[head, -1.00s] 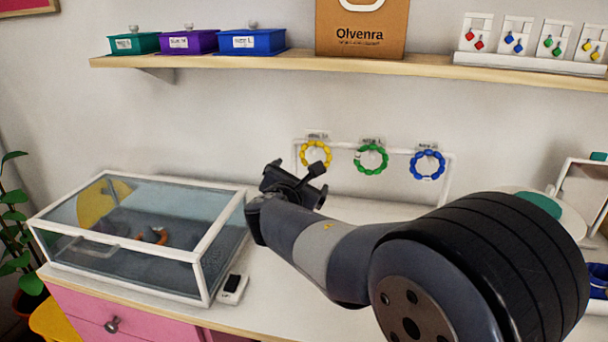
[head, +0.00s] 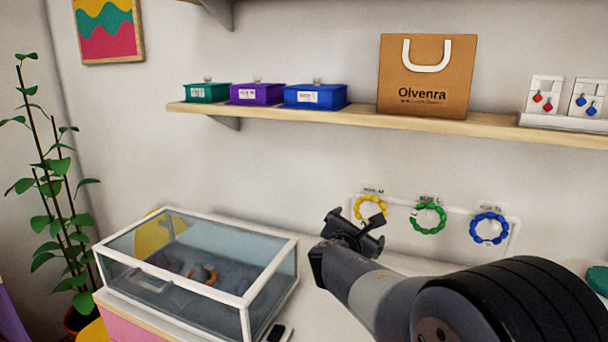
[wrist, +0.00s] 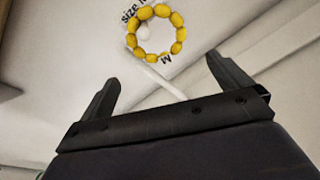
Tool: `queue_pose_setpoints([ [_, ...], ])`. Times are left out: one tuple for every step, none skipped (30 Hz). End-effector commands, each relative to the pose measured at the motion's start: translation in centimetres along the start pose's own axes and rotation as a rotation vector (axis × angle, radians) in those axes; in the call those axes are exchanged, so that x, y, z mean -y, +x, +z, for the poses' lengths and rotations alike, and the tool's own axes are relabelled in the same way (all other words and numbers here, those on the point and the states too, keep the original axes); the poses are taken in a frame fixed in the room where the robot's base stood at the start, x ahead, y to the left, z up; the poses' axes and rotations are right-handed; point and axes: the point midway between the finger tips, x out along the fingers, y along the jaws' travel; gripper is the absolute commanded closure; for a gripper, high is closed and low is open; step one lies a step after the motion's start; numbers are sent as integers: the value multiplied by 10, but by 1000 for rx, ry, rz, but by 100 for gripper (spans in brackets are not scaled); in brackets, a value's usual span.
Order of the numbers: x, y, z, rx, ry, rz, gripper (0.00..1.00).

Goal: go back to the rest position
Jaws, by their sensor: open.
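My gripper (head: 357,228) is raised over the white counter, in front of the rack of bead rings in the head view. In the wrist view my gripper (wrist: 165,85) has its two fingers wide apart with nothing between them. A yellow bead ring (head: 371,208) hangs just behind it and also shows in the wrist view (wrist: 132,40), beyond the fingertips, with a size label. A green bead ring (head: 428,219) and a blue bead ring (head: 489,228) hang to its right.
A glass display case (head: 250,300) with an orange ring inside stands left of my arm. Above, a shelf (head: 350,115) holds green, purple and blue boxes, a brown bag (head: 428,80) and earring cards. A plant (head: 55,200) stands at far left. Space above the counter before the wall looks clear.

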Motion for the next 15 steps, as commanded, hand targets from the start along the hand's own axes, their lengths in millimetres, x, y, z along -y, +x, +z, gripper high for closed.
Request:
queue_pose_setpoints([
  [0,10,0,-1,-1,-3,3],
  [1,16,1,0,-1,-3,3],
  [1,22,1,0,-1,-3,3],
  [0,28,1,-1,-1,-2,3],
  [0,33,1,0,-1,-2,3],
  [0,39,1,0,-1,-3,3],
  [0,44,1,1,0,-2,3],
  [0,48,1,0,0,-2,3],
  [0,53,0,-1,0,-2,3],
  [-3,49,6,0,1,1,3],
  [-4,47,8,0,1,2,3],
  [-4,46,9,-1,0,2,3],
  [-5,46,10,-1,0,1,3],
  [-5,45,10,-1,-1,1,3],
  [-5,44,11,-1,-1,1,3],
])
